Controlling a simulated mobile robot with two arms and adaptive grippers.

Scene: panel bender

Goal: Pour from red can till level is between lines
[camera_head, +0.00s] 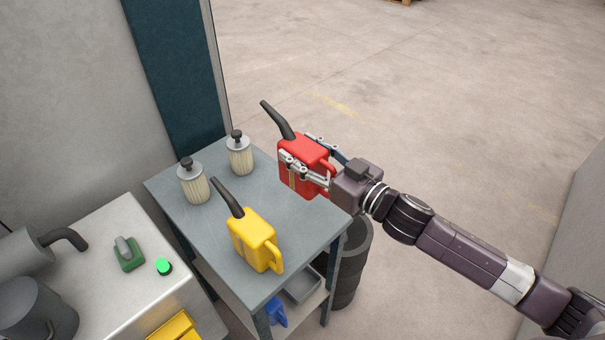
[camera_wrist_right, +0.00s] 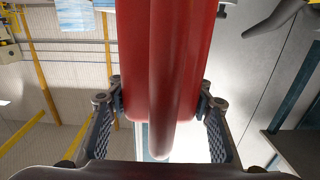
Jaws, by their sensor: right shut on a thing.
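The red can (camera_head: 298,176) with a black spout is at the back right edge of the grey table, close to upright, its spout up and to the left. I cannot tell whether its base touches the table. My right gripper (camera_head: 299,150) is shut on it, with one finger on each side of its body. In the right wrist view, the red can (camera_wrist_right: 187,60) fills the middle between the two fingers of the gripper (camera_wrist_right: 160,110). No level lines can be made out. My left gripper is not in view.
The grey table (camera_head: 205,232) also holds a yellow can (camera_head: 256,240) and two pale filter-like canisters (camera_head: 195,187) (camera_head: 240,158). At lower left, a metal cabinet (camera_head: 118,228) carries a green lit button (camera_head: 163,266). A dark barrel (camera_head: 352,262) stands beside the table. Open floor lies behind.

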